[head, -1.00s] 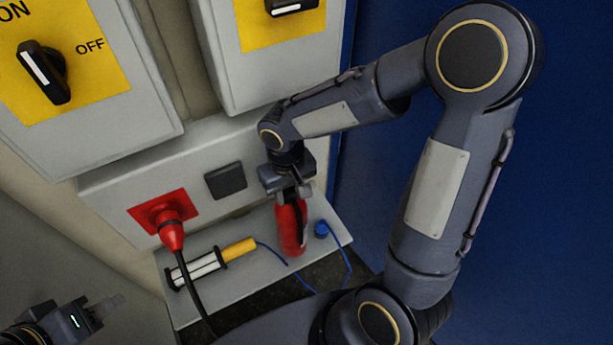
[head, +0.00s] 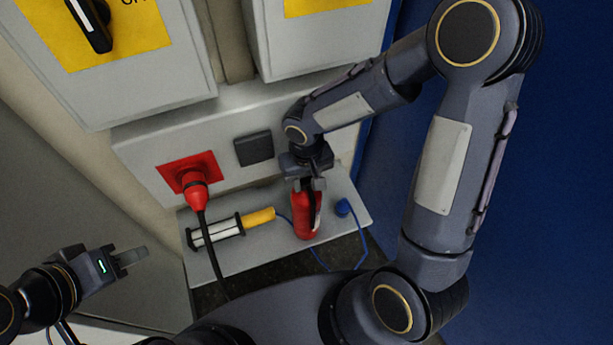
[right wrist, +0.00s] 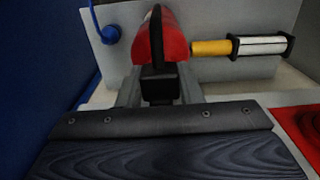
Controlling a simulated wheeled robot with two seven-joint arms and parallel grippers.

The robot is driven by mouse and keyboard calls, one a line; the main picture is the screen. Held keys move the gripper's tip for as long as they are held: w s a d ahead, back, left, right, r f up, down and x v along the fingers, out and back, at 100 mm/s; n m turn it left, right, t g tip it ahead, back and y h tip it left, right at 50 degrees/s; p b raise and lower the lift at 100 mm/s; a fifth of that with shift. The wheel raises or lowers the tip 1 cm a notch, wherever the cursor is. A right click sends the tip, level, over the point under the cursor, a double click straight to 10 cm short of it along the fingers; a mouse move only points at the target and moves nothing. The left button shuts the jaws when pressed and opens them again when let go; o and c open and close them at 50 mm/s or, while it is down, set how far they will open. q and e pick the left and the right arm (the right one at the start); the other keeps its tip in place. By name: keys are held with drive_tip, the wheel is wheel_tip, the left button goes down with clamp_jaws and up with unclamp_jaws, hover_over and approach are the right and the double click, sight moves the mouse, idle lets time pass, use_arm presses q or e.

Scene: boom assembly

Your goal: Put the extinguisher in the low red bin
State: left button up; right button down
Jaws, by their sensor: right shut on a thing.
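The red extinguisher (head: 304,222) stands about upright at the grey shelf, between the yellow-handled tool and a blue round piece. My right gripper (head: 312,184) is shut on its top from above. In the right wrist view the extinguisher (right wrist: 174,40) shows between the fingers, with its black part near them. Whether its base touches the shelf is hard to tell. My left gripper (head: 132,258) is at the lower left, away from everything, with a finger pointing right; its opening is unclear. No low red bin is in view.
The grey shelf (head: 240,258) also holds a yellow-handled tool (head: 232,229) and a blue piece with a cord (head: 343,207). A red plug (head: 195,188) with a black cable sits in the wall panel. Grey switch boxes hang above; a blue wall (head: 550,200) stands right.

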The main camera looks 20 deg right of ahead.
drive_tip(key=shift+w, duration=0.1)
drive_tip(key=c, duration=1.4)
unclamp_jaws()
drive_tip(key=shift+f, duration=0.1)
drive_tip(key=o, duration=0.4)
